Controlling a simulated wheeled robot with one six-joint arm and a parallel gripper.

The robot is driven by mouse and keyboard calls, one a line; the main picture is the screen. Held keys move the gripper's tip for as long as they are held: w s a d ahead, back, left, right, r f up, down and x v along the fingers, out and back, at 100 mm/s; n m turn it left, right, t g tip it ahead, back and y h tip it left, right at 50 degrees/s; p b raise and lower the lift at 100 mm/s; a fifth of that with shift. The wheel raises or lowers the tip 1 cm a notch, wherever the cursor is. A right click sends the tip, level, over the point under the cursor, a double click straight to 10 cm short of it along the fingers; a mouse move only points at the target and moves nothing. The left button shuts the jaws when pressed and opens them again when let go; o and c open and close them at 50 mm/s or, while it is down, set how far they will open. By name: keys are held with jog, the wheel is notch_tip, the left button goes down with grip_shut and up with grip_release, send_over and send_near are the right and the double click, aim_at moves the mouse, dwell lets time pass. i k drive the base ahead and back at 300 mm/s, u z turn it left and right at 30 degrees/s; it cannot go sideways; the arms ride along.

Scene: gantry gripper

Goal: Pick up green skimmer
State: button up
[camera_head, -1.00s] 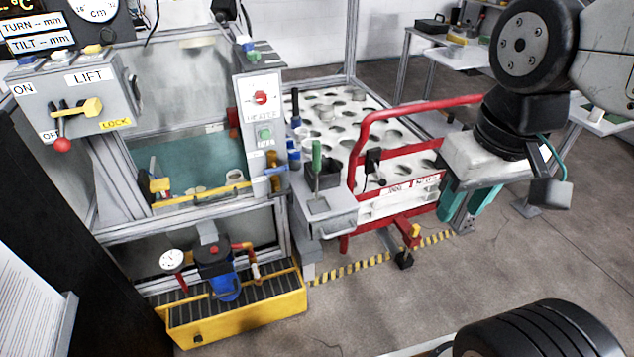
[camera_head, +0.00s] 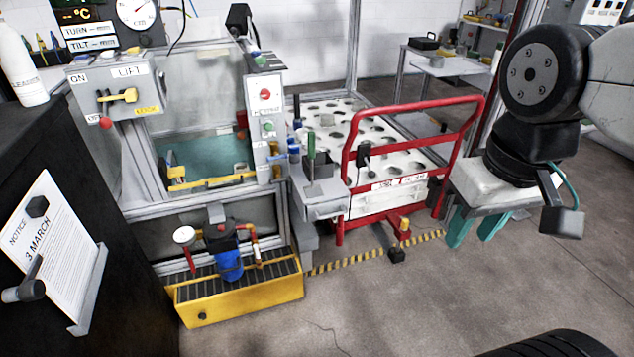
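A water tank (camera_head: 205,158) with a yellow-edged frame stands left of the shelf. The red cart rail (camera_head: 415,108) rises between the skimmer and my gripper. A yellow tray (camera_head: 240,300) sits low in front. A dark cabinet (camera_head: 90,240) stands at left. Open floor lies at lower right.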

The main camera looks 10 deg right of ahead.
aim_at(313, 192)
jog(key=z, duration=0.55)
jog(key=i, duration=0.45)
jog(key=z, duration=0.6)
jog(key=i, duration=0.8)
jog(key=u, duration=0.7)
jog(key=i, duration=0.65)
jog(key=u, duration=0.75)
